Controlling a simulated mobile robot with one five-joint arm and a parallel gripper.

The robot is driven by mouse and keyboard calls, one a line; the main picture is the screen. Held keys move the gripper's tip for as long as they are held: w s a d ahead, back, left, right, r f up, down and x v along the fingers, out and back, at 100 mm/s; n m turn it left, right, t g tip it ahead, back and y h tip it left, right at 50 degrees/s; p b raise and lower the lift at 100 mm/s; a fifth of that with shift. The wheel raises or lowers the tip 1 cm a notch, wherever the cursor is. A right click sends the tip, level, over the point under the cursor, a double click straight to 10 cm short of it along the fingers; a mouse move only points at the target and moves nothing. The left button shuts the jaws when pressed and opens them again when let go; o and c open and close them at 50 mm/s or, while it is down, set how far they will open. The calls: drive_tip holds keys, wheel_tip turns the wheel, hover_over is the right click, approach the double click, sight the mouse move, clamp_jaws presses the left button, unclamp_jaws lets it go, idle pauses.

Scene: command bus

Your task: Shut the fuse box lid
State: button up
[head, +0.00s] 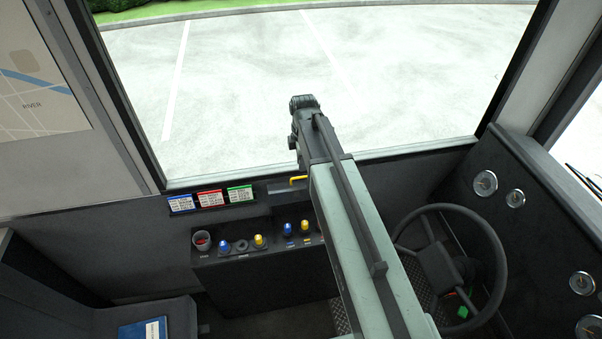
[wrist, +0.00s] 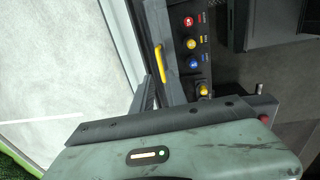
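A yellow handle (head: 298,179) stands at the back of the dark console, below the windscreen and just left of my arm. It also shows in the wrist view (wrist: 161,62), along the edge of a dark panel. I cannot tell whether this panel is the fuse box lid or how far it stands open. My arm covers part of the console in the head view. The dark end of my arm reaches up in front of the windscreen, above the handle. Nothing is seen touching the handle.
The steering wheel (head: 450,272) is right of my arm. A seat with a blue book (head: 142,329) is at lower left.

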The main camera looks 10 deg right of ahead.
sight(301, 177)
drive_tip(key=f+b, duration=0.5)
drive_tip(key=f, duration=0.1)
drive_tip(key=shift+w+f+b, duration=0.35)
drive_tip(key=shift+f+b, duration=0.05)
drive_tip(key=shift+r, duration=0.15)
clamp_jaws()
idle(0.7)
